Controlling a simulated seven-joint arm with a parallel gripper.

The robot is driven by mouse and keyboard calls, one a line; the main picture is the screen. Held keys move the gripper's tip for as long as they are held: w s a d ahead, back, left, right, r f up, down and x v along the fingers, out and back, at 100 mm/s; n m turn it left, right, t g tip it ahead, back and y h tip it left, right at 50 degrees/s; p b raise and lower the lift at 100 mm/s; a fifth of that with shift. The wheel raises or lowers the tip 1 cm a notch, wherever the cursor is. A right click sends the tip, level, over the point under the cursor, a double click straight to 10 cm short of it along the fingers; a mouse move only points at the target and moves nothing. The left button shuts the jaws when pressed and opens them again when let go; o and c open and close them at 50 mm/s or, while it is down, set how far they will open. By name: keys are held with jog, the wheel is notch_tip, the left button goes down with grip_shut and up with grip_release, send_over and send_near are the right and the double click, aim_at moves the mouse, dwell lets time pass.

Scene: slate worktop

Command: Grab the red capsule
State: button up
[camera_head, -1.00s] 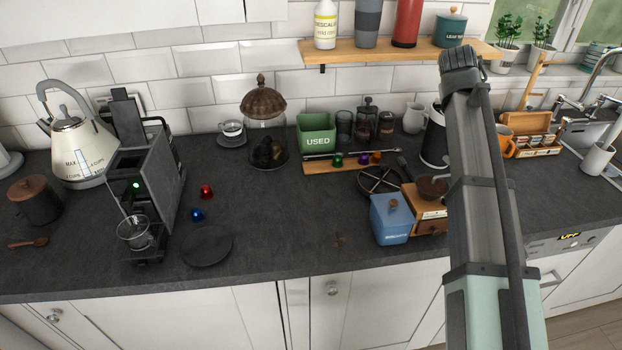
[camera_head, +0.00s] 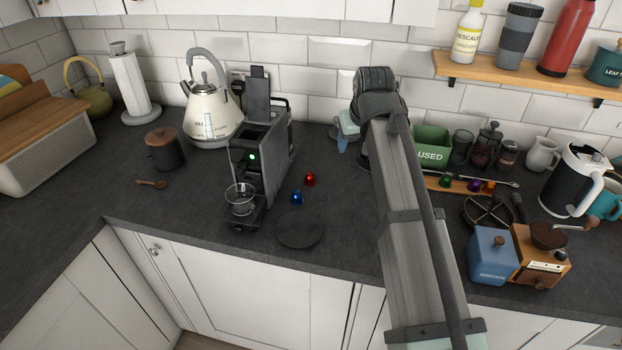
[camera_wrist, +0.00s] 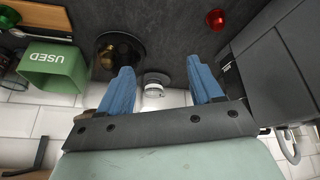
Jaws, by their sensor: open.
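The red capsule (camera_head: 310,179) lies on the dark worktop just right of the coffee machine, behind a blue capsule (camera_head: 297,197). In the head view my gripper (camera_head: 343,146) is up and right of the red capsule, near the back wall, partly hidden by my arm.
The coffee machine (camera_head: 262,150) with a glass cup stands left of the capsules. A flat dark disc (camera_head: 299,229) lies in front of them. A glass dome (camera_wrist: 118,55) and the green USED bin (camera_wrist: 52,75) are left in the wrist view.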

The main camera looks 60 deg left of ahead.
jog(key=s+a+n+g, duration=0.15)
jog(key=s+a, duration=0.25)
jog(key=s, duration=0.5)
send_over(310, 174)
jog(key=s+d, duration=0.1)
jog(key=d, duration=0.2)
jog(key=f, duration=0.8)
jog(key=shift+a+f, duration=0.2)
jog(key=shift+f, duration=0.05)
jog(key=shift+w+x, duration=0.1)
jog(key=shift+x, duration=1.25)
jog(key=shift+w+x, duration=0.15)
jog(key=shift+x, duration=1.15)
jog(key=shift+c, duration=0.4)
jog(key=c, duration=1)
jog(key=shift+r, duration=0.15)
